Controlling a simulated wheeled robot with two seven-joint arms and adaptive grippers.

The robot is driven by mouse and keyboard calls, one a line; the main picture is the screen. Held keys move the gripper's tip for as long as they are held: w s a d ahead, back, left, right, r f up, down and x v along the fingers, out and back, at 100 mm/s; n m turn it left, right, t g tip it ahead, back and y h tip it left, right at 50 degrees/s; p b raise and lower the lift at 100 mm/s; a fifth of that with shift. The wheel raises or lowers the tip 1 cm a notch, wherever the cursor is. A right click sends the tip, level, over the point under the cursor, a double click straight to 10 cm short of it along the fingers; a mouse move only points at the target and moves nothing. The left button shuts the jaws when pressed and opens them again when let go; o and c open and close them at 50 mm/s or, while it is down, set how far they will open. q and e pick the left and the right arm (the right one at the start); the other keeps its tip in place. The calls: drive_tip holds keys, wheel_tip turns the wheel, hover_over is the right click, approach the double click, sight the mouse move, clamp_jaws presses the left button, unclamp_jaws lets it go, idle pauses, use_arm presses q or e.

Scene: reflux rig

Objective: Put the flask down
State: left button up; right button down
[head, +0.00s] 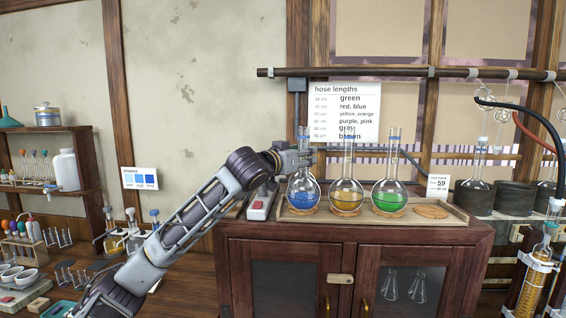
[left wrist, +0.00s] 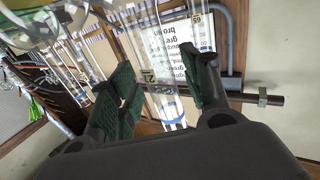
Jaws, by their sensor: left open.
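Three round-bottom flasks stand upright on cork rings in a wooden tray (head: 455,217): a blue one (head: 303,193), a yellow one (head: 346,196) and a green one (head: 389,197). My left gripper (head: 304,157) is at the neck of the blue flask. In the left wrist view my left gripper (left wrist: 158,80) is open, with its green pads on either side of a clear glass neck (left wrist: 166,101) bearing a small label. Whether a pad touches the glass cannot be told. An empty cork ring (head: 430,211) lies at the tray's right. My right gripper is not in view.
The tray sits on a dark wooden cabinet (head: 350,237). A red-and-white device (head: 261,205) stands left of the tray. A small 59 card (head: 438,185) stands behind the tray, and a hose-lengths sign (head: 345,108) hangs above. Dark pots (head: 472,198) and hoses are at the right.

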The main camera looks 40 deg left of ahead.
use_arm(q)
drive_tip(key=s+b, duration=0.4)
drive_tip(key=s, duration=0.6)
drive_tip(key=shift+s+d, duration=0.2)
drive_tip(key=shift+s, duration=0.15)
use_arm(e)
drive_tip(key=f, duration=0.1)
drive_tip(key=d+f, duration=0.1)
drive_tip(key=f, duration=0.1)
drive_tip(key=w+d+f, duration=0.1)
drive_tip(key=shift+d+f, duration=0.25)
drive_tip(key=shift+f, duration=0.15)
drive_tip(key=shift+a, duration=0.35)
